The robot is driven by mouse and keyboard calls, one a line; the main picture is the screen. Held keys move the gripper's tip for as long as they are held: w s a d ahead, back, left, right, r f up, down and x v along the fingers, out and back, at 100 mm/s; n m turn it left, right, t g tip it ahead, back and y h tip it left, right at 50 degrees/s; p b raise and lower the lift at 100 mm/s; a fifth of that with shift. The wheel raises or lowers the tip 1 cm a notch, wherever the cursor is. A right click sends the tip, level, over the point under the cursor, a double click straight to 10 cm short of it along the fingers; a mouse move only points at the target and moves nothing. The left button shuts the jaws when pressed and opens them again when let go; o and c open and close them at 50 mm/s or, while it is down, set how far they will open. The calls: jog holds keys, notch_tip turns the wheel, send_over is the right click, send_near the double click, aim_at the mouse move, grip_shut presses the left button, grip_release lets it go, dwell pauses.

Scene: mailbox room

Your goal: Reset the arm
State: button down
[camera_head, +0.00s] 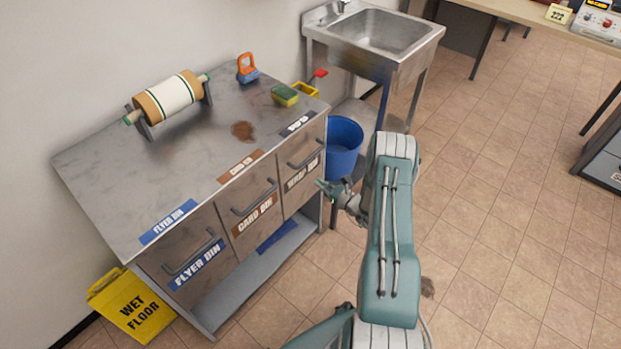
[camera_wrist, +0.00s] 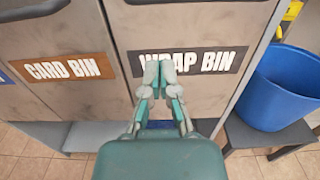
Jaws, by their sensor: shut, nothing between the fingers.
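My arm reaches up from the bottom of the head view, its green links over the tiled floor to the right of the metal cabinet (camera_head: 180,165). My gripper (camera_head: 323,186) is in front of the cabinet's right end, close to the wrap bin drawer (camera_head: 303,170). In the wrist view my gripper (camera_wrist: 159,66) has its two fingertips together with nothing between them. The tips overlap the wrap bin label (camera_wrist: 205,62); whether they touch the drawer front cannot be told. The card bin label (camera_wrist: 68,67) is to the left.
A blue bucket (camera_head: 343,147) stands close by my gripper, on a dark low stand. A steel sink (camera_head: 385,32) is behind it. A paper roll (camera_head: 168,97), orange-blue object (camera_head: 247,68) and sponge (camera_head: 285,95) are on the cabinet. A wet floor sign (camera_head: 130,308) stands front left. Right floor is open.

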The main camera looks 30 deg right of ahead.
jog(key=s+a+r+n+g+y, duration=0.3)
jog(key=a+r+n+g, duration=0.45)
jog(key=r, duration=0.55)
jog(key=s+a+r+n+g+y, duration=0.3)
jog(key=s+a+r+n+g, duration=0.15)
jog(key=a+r+n, duration=0.6)
jog(key=s+a+r+n+g+h, duration=0.3)
jog(key=s+a+r+n+h, duration=0.25)
jog(key=s+r, duration=0.5)
jog(key=s+r+n+t+h, duration=0.2)
jog(key=s+r+n+h, duration=0.1)
jog(key=s, duration=0.3)
jog(key=s+d+r+n+t+h, duration=0.1)
jog(key=s+r+n+h, duration=0.3)
jog(key=s+n, duration=0.1)
jog(key=shift+s+d+r+t, duration=0.2)
jog(key=shift+s+t, duration=0.2)
jog(key=shift+s, duration=0.15)
